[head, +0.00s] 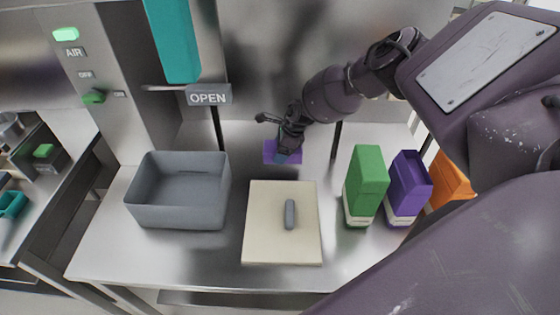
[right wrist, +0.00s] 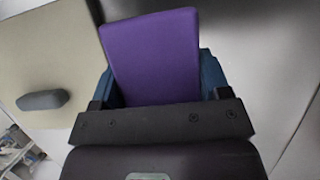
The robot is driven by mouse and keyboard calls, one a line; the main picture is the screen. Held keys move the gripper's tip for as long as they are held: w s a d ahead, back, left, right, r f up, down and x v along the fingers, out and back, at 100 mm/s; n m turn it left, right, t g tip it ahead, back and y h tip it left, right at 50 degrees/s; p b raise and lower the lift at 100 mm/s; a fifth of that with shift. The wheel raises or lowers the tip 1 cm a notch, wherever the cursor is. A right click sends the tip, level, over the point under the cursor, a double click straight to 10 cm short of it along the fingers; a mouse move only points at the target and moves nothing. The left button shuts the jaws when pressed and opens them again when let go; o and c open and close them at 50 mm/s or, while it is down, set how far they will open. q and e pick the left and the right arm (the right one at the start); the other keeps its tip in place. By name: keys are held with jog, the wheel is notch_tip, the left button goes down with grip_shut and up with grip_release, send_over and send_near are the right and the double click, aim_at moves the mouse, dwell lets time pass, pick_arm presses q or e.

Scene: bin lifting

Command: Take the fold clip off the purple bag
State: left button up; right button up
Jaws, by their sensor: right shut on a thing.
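The purple bag (head: 408,186) stands upright on the steel counter at the right, with a pale lower part, between a green bag and an orange one. I make out no separate clip on it. My right gripper (head: 284,154) is behind the cream board, away from that bag. It is shut on a flat purple block (right wrist: 152,58), which lies between its blue fingers in the right wrist view. The block also shows in the head view (head: 270,152). I cannot tell whether the block is the fold clip. My left gripper is not in view.
A grey open bin (head: 180,222) stands at the left. The cream board (head: 268,248) with a grey handle (head: 290,214) lies mid-counter. The green bag (head: 366,180) and orange bag (head: 450,184) flank the purple bag. An OPEN sign (head: 209,95) and a teal panel (head: 172,40) hang above.

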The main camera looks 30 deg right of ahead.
aim_at(276, 166)
jog(key=shift+f, duration=0.55)
notch_tip(276, 166, down, 3)
jog(key=shift+f+b, duration=0.1)
jog(key=shift+b, duration=0.35)
jog(key=shift+f, duration=0.15)
jog(key=shift+f, duration=0.1)
jog(key=o, duration=1)
jog(key=p+v, duration=0.1)
jog(key=v, duration=1.1)
jog(key=shift+s+p, duration=0.15)
jog(key=shift+p, duration=0.2)
